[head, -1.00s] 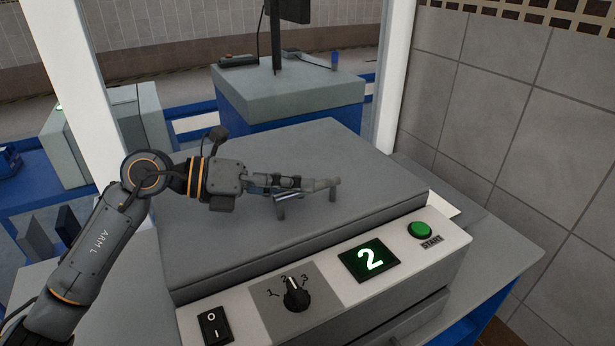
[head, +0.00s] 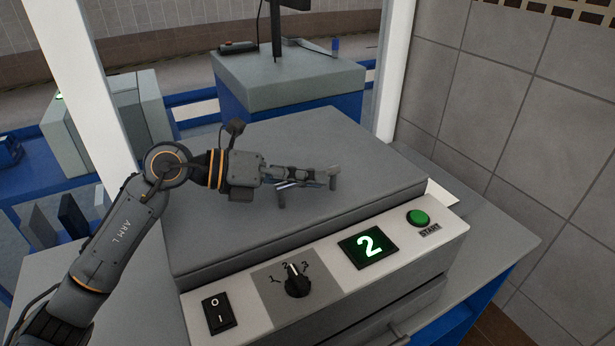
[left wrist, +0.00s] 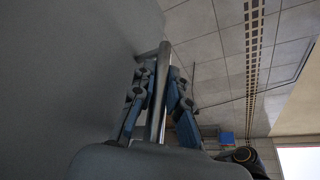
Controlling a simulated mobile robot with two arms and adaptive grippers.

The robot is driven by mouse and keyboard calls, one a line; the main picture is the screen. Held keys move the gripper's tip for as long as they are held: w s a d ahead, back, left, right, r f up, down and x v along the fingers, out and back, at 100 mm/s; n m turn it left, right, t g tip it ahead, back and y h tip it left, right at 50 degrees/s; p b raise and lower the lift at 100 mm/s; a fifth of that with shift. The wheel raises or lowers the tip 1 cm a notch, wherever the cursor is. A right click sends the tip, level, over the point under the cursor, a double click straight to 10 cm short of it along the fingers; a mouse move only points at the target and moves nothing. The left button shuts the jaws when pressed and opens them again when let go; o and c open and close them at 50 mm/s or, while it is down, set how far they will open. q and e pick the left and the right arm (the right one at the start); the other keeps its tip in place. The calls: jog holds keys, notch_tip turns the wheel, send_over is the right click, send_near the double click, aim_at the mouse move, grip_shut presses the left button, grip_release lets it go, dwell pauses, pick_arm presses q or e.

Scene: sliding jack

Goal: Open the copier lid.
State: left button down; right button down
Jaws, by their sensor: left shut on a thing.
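The copier lid (head: 240,215) is a flat grey slab lying on top of the copier, and it looks closed. A metal bar handle (head: 310,184) stands on two posts on the lid. My left gripper (head: 322,176) reaches in from the left, low over the lid, with its fingers at the handle. In the left wrist view the silver handle bar (left wrist: 160,95) runs between the two blue-padded fingers (left wrist: 160,105), which are shut on it. The lid fills the left of that view. My right gripper is not in view.
The copier's front panel (head: 330,285) has a power switch (head: 218,313), a dial (head: 297,281), a green display showing 2 (head: 369,247) and a green START button (head: 418,217). A tiled wall (head: 520,130) stands at right. A grey-topped blue cabinet (head: 290,85) is behind.

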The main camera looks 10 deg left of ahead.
pick_arm(q)
jog(key=shift+r, duration=0.15)
jog(key=w+a+r+n+p, duration=0.1)
jog(key=w+a+r+p, duration=0.1)
jog(key=r, duration=0.6)
jog(key=w+a+r+n+h+p, duration=0.1)
jog(key=w+a+r+n+p, duration=0.1)
jog(key=w+r+p, duration=0.3)
jog(key=shift+w+a+r+g+h+p, duration=0.35)
jog(key=shift+a+r+p, duration=0.3)
jog(key=shift+r, duration=1.55)
jog(key=shift+d, duration=0.1)
jog(key=c, duration=1.3)
grip_release()
jog(key=shift+c, duration=0.2)
